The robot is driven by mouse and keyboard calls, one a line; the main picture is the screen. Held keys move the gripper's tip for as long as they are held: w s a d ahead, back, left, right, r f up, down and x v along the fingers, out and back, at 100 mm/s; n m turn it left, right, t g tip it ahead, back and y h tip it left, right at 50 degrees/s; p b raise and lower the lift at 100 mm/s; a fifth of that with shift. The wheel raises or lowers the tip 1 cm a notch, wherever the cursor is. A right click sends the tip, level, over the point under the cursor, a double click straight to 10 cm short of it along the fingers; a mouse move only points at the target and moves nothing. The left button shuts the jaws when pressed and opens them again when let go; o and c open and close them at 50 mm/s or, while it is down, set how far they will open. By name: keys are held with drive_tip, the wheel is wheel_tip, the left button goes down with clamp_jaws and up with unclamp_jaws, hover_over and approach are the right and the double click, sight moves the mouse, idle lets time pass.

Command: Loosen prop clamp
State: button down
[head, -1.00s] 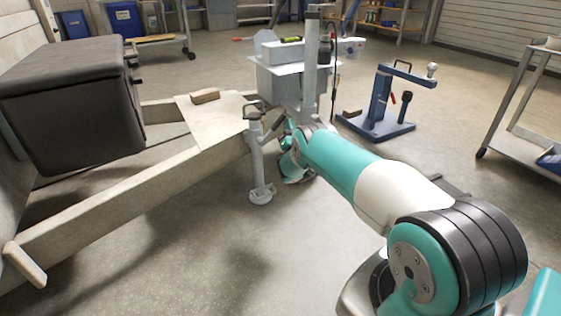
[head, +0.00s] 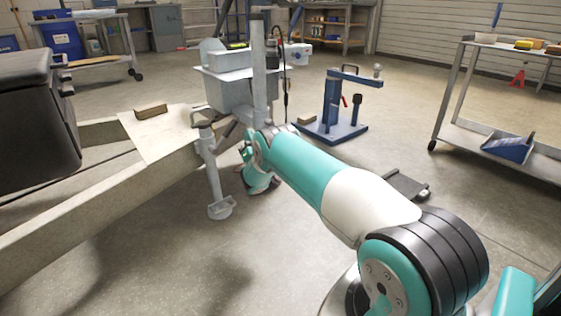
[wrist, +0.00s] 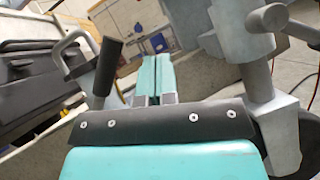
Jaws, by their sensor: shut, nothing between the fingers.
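The grey prop (head: 212,171) stands upright against the trailer frame's beam, with a loop handle at its top and a foot on the floor. In the wrist view, the loop handle (wrist: 64,47) is at the left. A black lever grip (wrist: 108,62), which looks like the clamp's lever, rises just left of my fingers. My gripper (wrist: 156,66) points forward with its two teal fingers together and nothing between them. It appears apart from the lever grip. In the head view my fingertips are hidden behind my arm. The clamp's body is not clear.
A grey post (head: 259,75) stands close right of my gripper, also in the wrist view (wrist: 256,60). The trailer beam (head: 110,195) and a black box (head: 35,120) are at left. A blue stand (head: 332,115) and a cart (head: 500,140) are at right. The front floor is clear.

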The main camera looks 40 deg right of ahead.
drive_tip(key=s+d+f+p, duration=0.3)
drive_tip(key=s+f+p, duration=0.1)
drive_tip(key=s+p, duration=0.4)
drive_tip(key=shift+s+d+f+p, duration=0.15)
drive_tip(key=shift+s+p, duration=0.25)
drive_tip(key=shift+p, duration=0.45)
drive_tip(key=shift+w, duration=0.1)
